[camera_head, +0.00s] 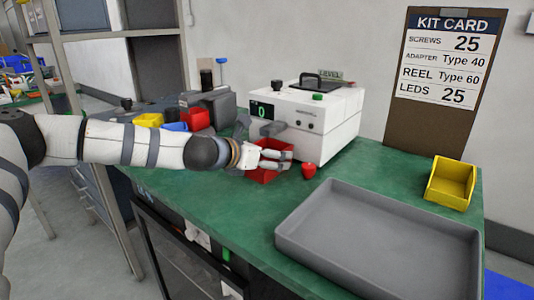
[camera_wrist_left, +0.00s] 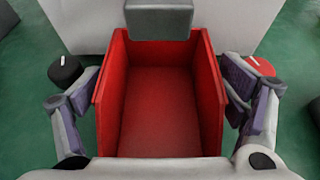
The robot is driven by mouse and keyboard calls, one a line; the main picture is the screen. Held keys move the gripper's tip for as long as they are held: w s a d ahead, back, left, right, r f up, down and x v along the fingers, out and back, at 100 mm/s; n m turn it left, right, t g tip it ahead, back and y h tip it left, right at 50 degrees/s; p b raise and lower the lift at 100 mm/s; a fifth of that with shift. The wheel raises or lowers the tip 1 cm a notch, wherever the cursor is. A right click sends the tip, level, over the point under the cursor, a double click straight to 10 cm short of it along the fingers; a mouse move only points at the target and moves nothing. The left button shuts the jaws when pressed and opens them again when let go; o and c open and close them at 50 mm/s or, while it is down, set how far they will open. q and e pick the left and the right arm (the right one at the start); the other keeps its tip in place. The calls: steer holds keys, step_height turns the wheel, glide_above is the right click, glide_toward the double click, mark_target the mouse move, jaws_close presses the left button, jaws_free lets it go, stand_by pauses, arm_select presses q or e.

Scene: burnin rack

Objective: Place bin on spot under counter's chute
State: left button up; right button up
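The red bin (camera_head: 266,177) stands on the green bench in front of the white counter (camera_head: 322,122), which shows "0". In the left wrist view the empty red bin (camera_wrist_left: 160,105) fills the middle, its far end at the grey chute (camera_wrist_left: 158,20). The chute also shows in the head view (camera_head: 274,127), just above and behind the bin. My left gripper (camera_head: 288,161) is at the bin; in the wrist view its fingers (camera_wrist_left: 162,100) straddle the side walls, spread wide. Narrow gaps seem to show beside the walls. The spot under the bin is hidden. My right gripper is not seen.
A red knob (camera_head: 309,171) stands close to the right of the bin. A large grey tray (camera_head: 375,242) lies at the front right, and a yellow bin (camera_head: 451,183) at the right edge. More small bins, including another red one (camera_head: 195,118), stand at the back left.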

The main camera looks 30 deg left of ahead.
arm_select(q)
steer(key=shift+r, duration=0.45)
steer(key=p+v, duration=0.4)
steer(key=v, duration=0.8)
steer(key=shift+s+f, duration=0.1)
steer(key=shift+d+f, duration=0.1)
steer(key=shift+f, duration=0.1)
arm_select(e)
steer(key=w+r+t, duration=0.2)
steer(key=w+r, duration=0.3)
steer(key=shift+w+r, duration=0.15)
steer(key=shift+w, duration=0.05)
